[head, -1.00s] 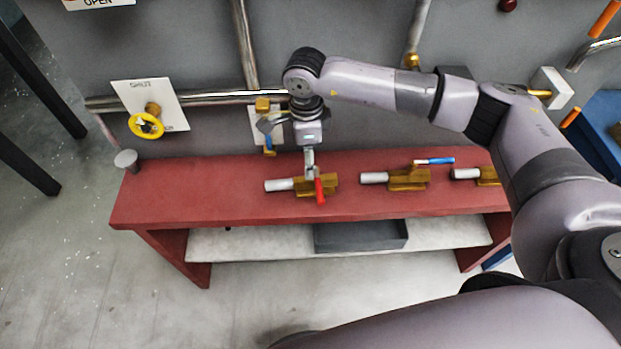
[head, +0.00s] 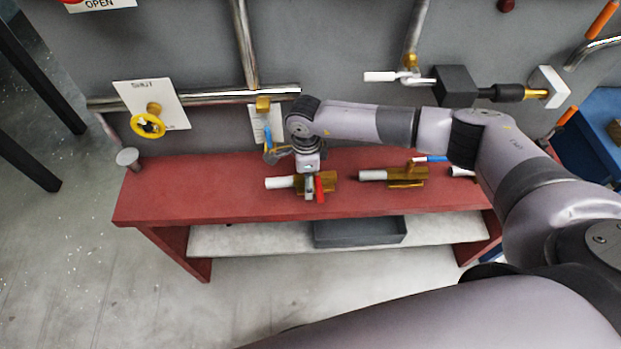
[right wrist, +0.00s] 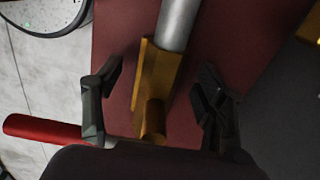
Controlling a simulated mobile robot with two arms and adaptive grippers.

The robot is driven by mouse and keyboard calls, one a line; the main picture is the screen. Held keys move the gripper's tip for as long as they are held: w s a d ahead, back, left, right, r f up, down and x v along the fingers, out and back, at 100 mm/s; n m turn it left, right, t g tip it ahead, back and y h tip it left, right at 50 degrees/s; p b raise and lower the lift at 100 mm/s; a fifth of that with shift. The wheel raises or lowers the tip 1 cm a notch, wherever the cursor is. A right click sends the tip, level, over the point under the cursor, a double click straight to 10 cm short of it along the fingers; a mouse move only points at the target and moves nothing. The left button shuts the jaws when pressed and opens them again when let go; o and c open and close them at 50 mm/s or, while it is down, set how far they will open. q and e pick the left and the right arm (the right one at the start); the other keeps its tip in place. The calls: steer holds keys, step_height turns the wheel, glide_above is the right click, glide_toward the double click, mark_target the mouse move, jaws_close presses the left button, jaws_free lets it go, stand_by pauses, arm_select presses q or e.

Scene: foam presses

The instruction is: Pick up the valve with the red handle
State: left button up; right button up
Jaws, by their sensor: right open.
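The valve with the red handle has a brass body (head: 328,180), a pale pipe stub to its left and a red handle (head: 319,190). It lies on the red bench (head: 230,200). My right gripper (head: 309,190) is directly over it, pointing down, and hides part of it. In the right wrist view the open fingers (right wrist: 160,95) stand on either side of the brass body (right wrist: 158,75), with a gap on both sides. The red handle (right wrist: 45,130) sticks out at the lower left there. My left gripper is not in view.
A blue-handled valve (head: 405,176) lies to the right on the bench, with another pipe stub (head: 461,171) partly behind my arm. A grey tray (head: 360,232) sits on the lower shelf. A yellow wheel (head: 147,126) and pipes are on the wall behind.

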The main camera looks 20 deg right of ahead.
steer(key=shift+c, duration=0.2)
steer(key=shift+r, duration=0.1)
jaws_close()
stand_by(0.5)
